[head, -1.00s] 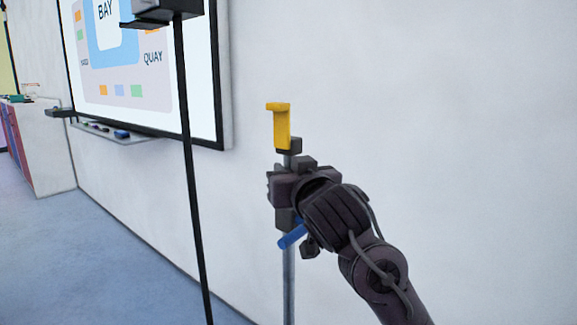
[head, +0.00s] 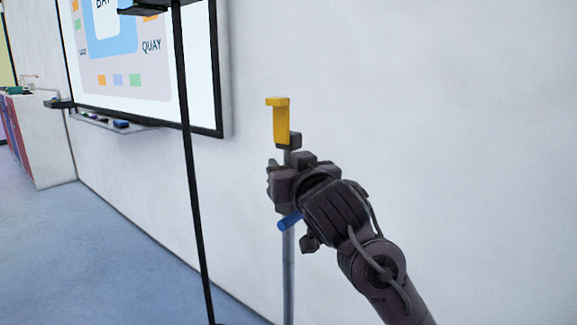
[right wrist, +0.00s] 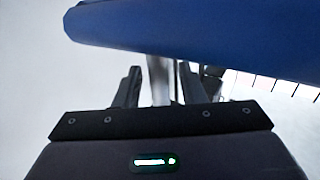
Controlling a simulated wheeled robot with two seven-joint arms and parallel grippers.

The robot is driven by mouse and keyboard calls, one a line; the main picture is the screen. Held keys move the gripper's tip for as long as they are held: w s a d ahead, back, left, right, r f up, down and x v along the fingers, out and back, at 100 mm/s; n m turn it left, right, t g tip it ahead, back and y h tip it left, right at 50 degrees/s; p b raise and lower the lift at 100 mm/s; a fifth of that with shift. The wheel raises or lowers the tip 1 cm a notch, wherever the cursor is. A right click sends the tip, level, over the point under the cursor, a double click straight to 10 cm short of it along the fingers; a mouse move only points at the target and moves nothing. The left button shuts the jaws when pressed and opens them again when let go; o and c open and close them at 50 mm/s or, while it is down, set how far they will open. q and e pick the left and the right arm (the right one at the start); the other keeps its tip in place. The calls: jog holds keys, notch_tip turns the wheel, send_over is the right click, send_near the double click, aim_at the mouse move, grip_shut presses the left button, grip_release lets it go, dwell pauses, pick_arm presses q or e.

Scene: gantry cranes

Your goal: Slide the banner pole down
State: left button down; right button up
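The banner pole (head: 289,270) is a thin upright grey pole in front of the white wall. A yellow hook-shaped piece (head: 281,122) tops it, with a dark block just below. A blue lever (head: 290,221) sticks out just under my right gripper (head: 284,182). The gripper is around the pole below the yellow piece and looks shut on it. In the right wrist view the pole (right wrist: 159,80) stands between the two dark fingers, and the blue lever (right wrist: 200,27) crosses close in front. The finger contact is hard to see. My left gripper is not in view.
A thin black upright post (head: 192,180) stands left of the pole. A whiteboard (head: 202,90) with a tray (head: 115,127) hangs on the wall behind. A white cabinet (head: 48,145) stands at far left. The blue floor (head: 100,260) is clear there.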

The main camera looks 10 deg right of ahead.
jog(key=s, duration=0.7)
jog(key=shift+s+d, duration=0.3)
jog(key=shift+s, duration=0.1)
